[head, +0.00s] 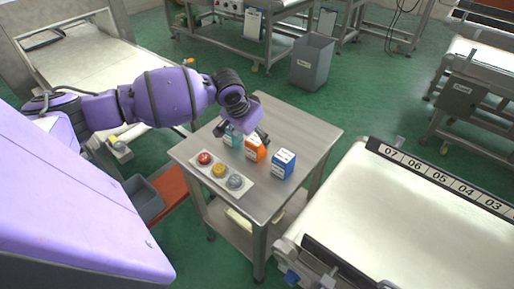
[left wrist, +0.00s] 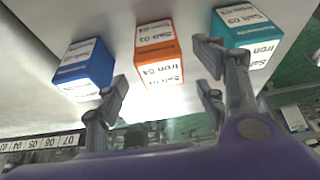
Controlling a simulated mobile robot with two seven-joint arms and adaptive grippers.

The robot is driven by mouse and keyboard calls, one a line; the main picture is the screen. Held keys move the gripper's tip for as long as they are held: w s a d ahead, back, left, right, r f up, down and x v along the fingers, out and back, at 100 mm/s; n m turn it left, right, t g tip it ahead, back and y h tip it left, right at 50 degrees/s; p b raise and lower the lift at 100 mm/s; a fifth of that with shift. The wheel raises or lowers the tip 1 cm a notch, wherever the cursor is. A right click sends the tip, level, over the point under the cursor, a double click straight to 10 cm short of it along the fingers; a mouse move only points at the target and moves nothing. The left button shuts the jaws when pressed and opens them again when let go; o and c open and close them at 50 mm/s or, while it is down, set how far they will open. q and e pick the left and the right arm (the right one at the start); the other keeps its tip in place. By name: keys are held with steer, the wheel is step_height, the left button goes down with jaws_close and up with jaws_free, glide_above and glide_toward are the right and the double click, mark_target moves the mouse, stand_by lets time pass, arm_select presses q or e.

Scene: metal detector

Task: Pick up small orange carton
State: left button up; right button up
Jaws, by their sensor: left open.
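The small orange carton (head: 256,149) stands on the metal table (head: 302,122), between a teal carton (head: 232,137) on its left and a blue carton (head: 284,163) on its right. My left gripper (head: 254,136) is over the table, just behind and above the cartons. In the left wrist view the orange carton (left wrist: 159,56) appears between the two open fingers of my left gripper (left wrist: 160,92), apart from both. The blue carton (left wrist: 84,68) and the teal carton (left wrist: 247,38) lie to either side of it, close to the fingers. My right gripper is not in view.
A plate with red, yellow and grey buttons (head: 221,174) lies at the table's front left. A conveyor (head: 400,215) with a numbered strip stands to the right. A grey bin (head: 312,61) stands behind on the green floor. The table's right rear is clear.

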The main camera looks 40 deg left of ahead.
arm_select(q)
steer(key=shift+x, duration=0.85)
steer(key=shift+w+a+f, duration=0.1)
steer(key=shift+w+f, duration=0.2)
steer(key=shift+f, duration=0.2)
steer(key=c, duration=1.3)
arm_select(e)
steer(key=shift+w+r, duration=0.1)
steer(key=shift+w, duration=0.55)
arm_select(q)
steer(key=shift+r, duration=0.15)
